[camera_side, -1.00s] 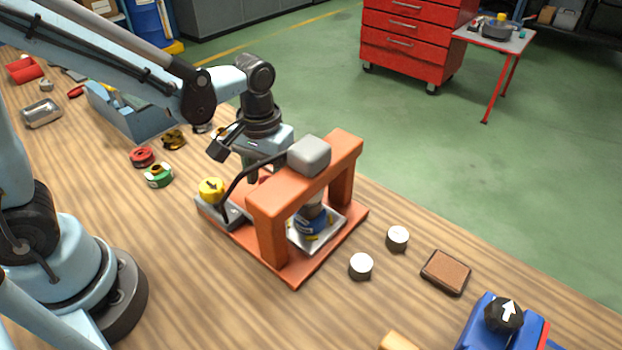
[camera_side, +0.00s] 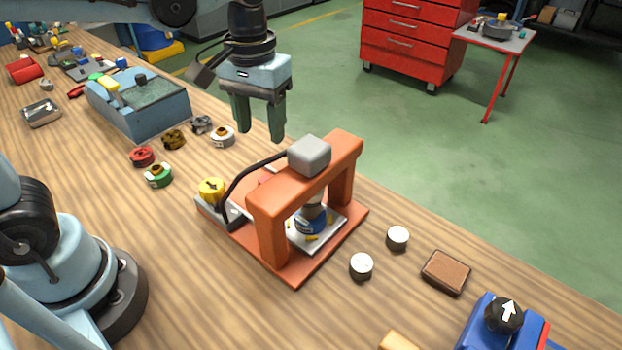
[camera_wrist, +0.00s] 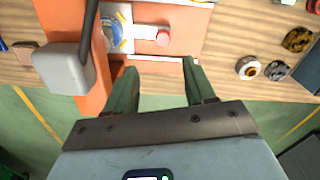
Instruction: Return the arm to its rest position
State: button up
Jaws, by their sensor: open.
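My gripper (camera_side: 259,134) hangs above and behind the orange press frame (camera_side: 318,188), fingers pointing down, open and empty. In the wrist view my gripper (camera_wrist: 157,80) shows two green fingers set well apart with nothing between them. The frame carries a grey block (camera_side: 309,155) on top and stands on an orange base (camera_side: 297,279). A blue and yellow round piece (camera_side: 311,220) sits on a pale plate under the frame. A yellow knob (camera_side: 211,190) is on the base's left side, with a black cable curving up from beside it.
Several small round parts, among them a red one (camera_side: 142,157) and a green one (camera_side: 158,174), lie left of the press. Two white cylinders, a brown pad (camera_side: 446,272) and a blue device are at right. The air around my gripper is clear.

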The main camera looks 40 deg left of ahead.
jog(key=shift+r, duration=0.2)
jog(key=s+a+f+m+t, duration=0.3)
jog(key=a+t, duration=0.3)
jog(key=t, duration=0.1)
jog(key=shift+s, duration=0.4)
